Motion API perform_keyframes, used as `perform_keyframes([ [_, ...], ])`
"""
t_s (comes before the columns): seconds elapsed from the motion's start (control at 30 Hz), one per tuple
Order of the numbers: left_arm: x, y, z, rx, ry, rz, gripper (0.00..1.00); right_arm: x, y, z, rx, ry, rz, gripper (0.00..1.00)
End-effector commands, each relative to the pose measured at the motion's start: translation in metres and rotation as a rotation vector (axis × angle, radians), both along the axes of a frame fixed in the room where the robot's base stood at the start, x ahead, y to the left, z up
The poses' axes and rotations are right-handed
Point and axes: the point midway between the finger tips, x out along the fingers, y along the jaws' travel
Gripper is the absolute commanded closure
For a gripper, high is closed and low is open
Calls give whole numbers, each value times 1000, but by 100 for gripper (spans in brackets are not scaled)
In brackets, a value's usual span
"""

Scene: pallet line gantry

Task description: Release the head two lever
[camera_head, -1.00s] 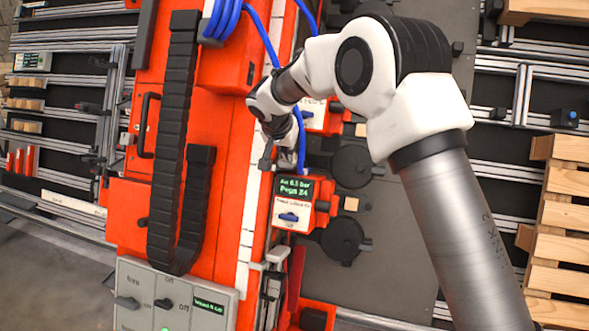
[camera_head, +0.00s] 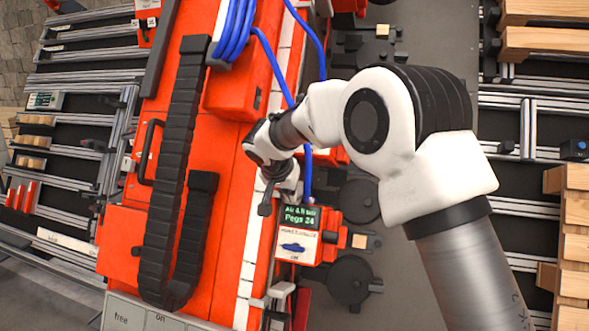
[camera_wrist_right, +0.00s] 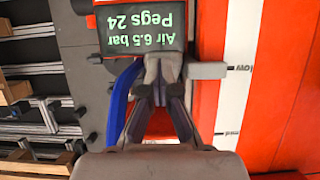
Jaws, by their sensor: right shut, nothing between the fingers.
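My right gripper (camera_head: 268,200) is at the right edge of the orange column, just up and left of a red box with a screen (camera_head: 303,228). In the right wrist view, its fingers (camera_wrist_right: 163,68) are shut and empty, in front of the screen's lower edge. A grey bar (camera_wrist_right: 207,70) lies just right of the fingertips, beside the white scale strip; I cannot tell if they touch. The red box carries a blue lever (camera_head: 293,247) on a white label. I cannot tell which lever belongs to head two. My left gripper is out of view.
Blue hoses (camera_head: 307,170) run down close beside my right gripper. A black cable chain (camera_head: 172,190) hangs on the orange column. Dark round parts (camera_head: 350,280) sit on the grey plate. Wooden pallets (camera_head: 573,240) stand at right.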

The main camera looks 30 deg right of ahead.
Motion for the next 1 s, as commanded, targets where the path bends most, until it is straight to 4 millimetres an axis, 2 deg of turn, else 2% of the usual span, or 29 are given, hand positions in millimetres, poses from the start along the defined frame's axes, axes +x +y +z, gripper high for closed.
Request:
perform_keyframes([
  [0.03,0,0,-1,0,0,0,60,-1,-1,-6,3,8,-1,100],
  [0.13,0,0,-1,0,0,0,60,0,-1,-5,2,7,0,100],
  [0.27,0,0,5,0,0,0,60,0,0,4,2,4,1,100],
  [0.47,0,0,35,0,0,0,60,2,5,48,-3,-4,11,100],
  [0.5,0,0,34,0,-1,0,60,0,8,53,-4,-5,14,100],
  [0.53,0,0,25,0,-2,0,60,-4,13,51,-5,-5,15,100],
  [0.6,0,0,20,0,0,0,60,-13,23,63,-5,-8,14,100],
  [0.83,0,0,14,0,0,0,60,-39,52,97,-4,-7,14,100],
  [1.0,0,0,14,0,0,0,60,-47,61,109,-3,-6,13,100],
])
